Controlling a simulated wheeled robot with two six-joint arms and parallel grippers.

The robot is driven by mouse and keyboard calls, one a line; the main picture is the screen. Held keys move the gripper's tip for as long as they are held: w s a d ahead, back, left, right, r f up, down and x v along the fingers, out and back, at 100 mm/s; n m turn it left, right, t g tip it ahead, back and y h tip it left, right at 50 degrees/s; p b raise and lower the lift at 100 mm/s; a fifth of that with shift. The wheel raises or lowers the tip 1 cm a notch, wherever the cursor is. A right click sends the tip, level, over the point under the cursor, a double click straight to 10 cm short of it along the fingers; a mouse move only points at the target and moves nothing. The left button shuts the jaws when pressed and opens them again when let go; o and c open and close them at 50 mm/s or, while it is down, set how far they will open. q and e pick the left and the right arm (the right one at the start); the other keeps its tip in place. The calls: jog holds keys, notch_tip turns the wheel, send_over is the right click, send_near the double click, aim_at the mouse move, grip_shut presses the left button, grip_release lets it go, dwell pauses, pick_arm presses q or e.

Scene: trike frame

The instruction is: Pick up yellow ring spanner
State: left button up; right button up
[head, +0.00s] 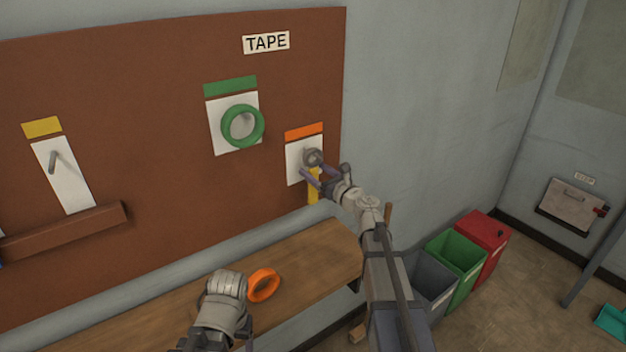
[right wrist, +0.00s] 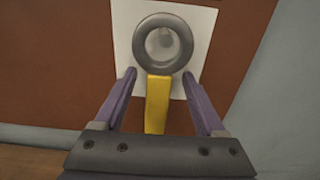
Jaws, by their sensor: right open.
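The yellow ring spanner has a grey ring head and a yellow handle. In the head view its handle (head: 313,188) hangs down at the orange-marked white card, with the ring around a peg. In the right wrist view the ring (right wrist: 163,44) is around the peg and the yellow handle (right wrist: 158,103) runs down between my fingers. My right gripper (head: 322,176) is open, its fingers on either side of the spanner; it also shows in the right wrist view (right wrist: 160,85). My left arm (head: 222,300) is low over the bench; its fingers are hidden.
A green tape ring (head: 242,126) hangs on the brown board (head: 150,130). An orange ring (head: 264,284) lies on the wooden bench (head: 315,255). A ledge (head: 65,232) sticks out at left below an empty peg. Grey, green and red bins (head: 485,235) stand at right.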

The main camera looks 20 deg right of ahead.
jog(key=shift+w+a, duration=0.25)
jog(key=shift+w, duration=0.35)
jog(key=shift+c, duration=0.2)
grip_shut()
